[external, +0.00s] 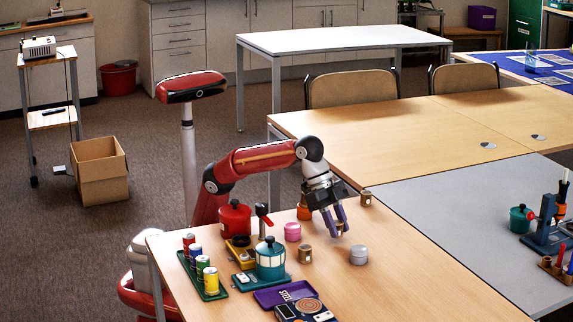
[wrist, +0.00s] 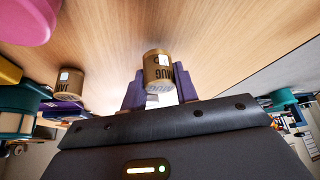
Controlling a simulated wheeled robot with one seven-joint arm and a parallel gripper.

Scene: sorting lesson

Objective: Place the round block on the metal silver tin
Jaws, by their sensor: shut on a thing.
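My gripper (external: 341,222) has purple fingers and is shut on a gold-brown round block (wrist: 157,66) with dark lettering. In the wrist view the block sits between the fingertips (wrist: 158,88); in the external view it is partly hidden by the fingers, low over the wooden table, and I cannot tell if it touches the top. The silver tin (external: 358,255) stands on the table just right of and nearer the camera than my gripper, with nothing on it. The tin is not visible in the wrist view.
A similar brown cylinder (external: 305,253) stands left of the silver tin; it also shows in the wrist view (wrist: 70,82). A pink tin (external: 292,231), teal pot (external: 270,260), red pot (external: 235,218) and purple tray (external: 270,298) are further left. Table right of the tin is clear.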

